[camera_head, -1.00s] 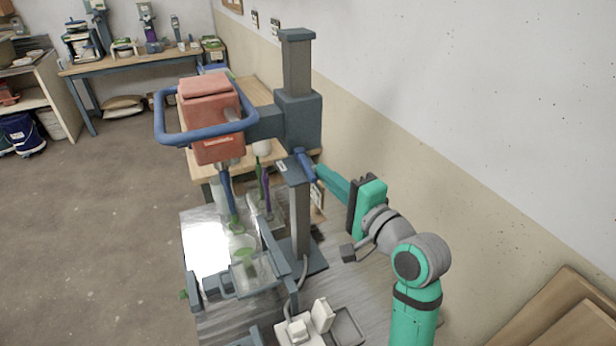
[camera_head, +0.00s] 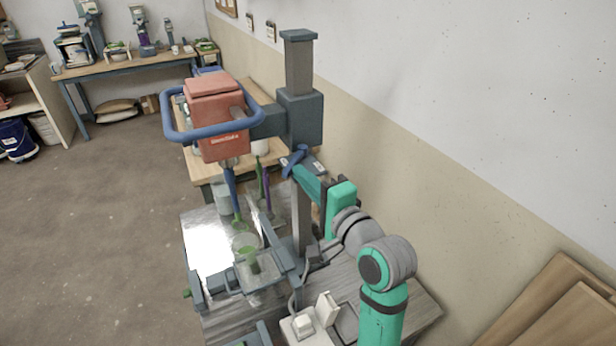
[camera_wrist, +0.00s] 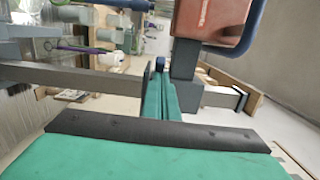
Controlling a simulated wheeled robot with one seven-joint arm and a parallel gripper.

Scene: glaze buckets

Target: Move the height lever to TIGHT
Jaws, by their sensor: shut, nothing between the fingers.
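The mixer stand has a grey post and a dark sliding collar (camera_head: 300,117) that carries the red mixer head (camera_head: 217,122). The blue height lever (camera_head: 292,158) sits just below the collar and slants down to the left. A small part of it shows in the wrist view (camera_wrist: 160,63). A dark plate (camera_head: 317,163) lies right of the lever; I cannot read any TIGHT mark. My gripper (camera_head: 298,172) is shut and empty, its green fingertips at the lever, seemingly touching it. In the wrist view the closed fingers (camera_wrist: 157,85) point at the post.
A blue guard ring (camera_head: 170,118) surrounds the mixer head. Below are a clear container with a green-tipped mixing rod (camera_head: 233,195) and a metal work surface. A white switch box (camera_head: 303,325) stands in front. The wall is close on the right.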

